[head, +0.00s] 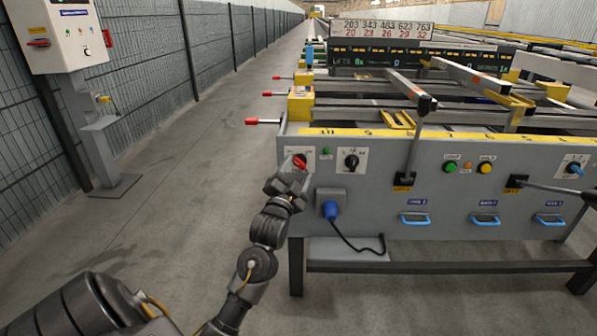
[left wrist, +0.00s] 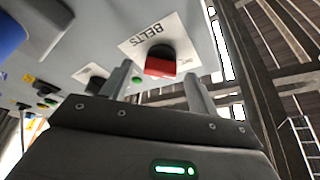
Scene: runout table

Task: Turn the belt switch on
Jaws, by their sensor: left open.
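The belt switch is a red knob (head: 299,161) on a white plate at the left end of the grey front panel. In the left wrist view the red knob (left wrist: 160,62) sits on a plate marked "BELTS". My left gripper (head: 290,182) is just below and in front of it in the head view. In the left wrist view the two fingers of my left gripper (left wrist: 158,88) stand apart, with the knob beyond and between their tips. I cannot tell whether they touch it. My right gripper is not in view.
A black rotary switch (head: 351,161) is just right of the knob. A blue plug (head: 331,209) with a black cable hangs below. Red-tipped levers (head: 264,121) stick out left of the table. A control box (head: 65,35) stands at far left. The floor left of the table is clear.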

